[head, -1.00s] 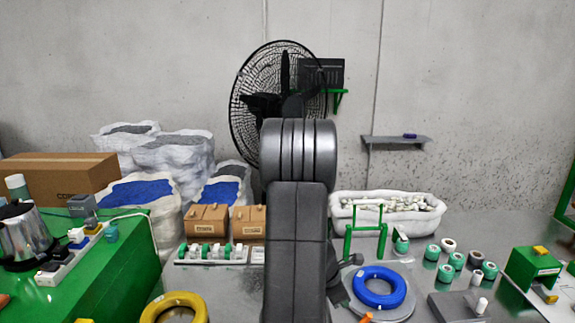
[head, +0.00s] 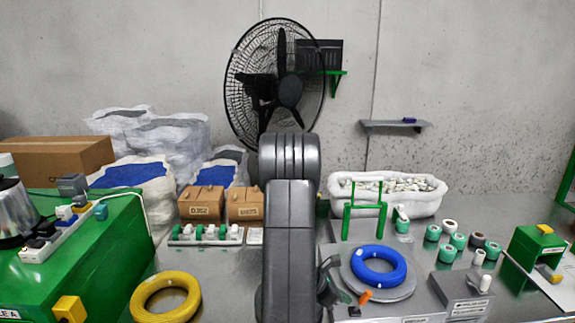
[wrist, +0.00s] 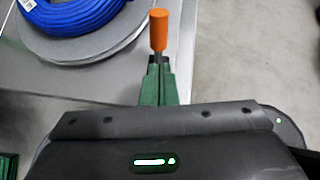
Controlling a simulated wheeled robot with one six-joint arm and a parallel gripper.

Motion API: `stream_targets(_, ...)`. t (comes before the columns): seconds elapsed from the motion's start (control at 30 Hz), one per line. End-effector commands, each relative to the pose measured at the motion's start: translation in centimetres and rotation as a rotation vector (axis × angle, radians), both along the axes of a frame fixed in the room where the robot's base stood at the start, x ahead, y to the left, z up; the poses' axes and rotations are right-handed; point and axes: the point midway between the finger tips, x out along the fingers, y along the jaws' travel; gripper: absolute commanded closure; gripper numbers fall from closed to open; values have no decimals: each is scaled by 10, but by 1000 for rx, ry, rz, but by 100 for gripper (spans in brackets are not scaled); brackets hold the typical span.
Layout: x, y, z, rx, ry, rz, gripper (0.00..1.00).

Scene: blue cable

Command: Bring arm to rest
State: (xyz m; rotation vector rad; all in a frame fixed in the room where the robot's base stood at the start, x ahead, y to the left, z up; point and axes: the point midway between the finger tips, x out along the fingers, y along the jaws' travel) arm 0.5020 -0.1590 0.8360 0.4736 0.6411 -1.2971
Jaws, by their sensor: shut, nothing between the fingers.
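My gripper (wrist: 157,70) shows its green fingers together and empty in the wrist view. In the head view my arm rises in the middle, with the gripper (head: 346,298) partly hidden at its right side, low by the round grey stand (head: 405,290). The blue cable coil (head: 379,266) lies flat on that stand, and it also shows in the wrist view (wrist: 75,18). An orange-tipped piece (head: 366,296) is just beyond the fingertips, and it shows in the wrist view (wrist: 159,30) too. I cannot tell whether the fingers touch it.
A yellow coil (head: 146,296) lies left of my arm. A green rack (head: 348,222), a white bin (head: 350,203) and several tape rolls (head: 448,253) stand to the right. A green bench (head: 125,240) is at the left. Bare floor shows in the wrist view (wrist: 250,60).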

Motion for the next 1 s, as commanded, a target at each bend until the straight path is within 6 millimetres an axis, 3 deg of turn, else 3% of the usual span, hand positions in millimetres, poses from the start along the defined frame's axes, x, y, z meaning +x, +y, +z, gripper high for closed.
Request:
stream_targets(0.57,2,28,-22,-378,-30,19,100)
stream_targets(0.77,-5,58,-35,-368,-32,20,100)
stream_targets(1.0,-12,90,-25,-367,-34,20,100)
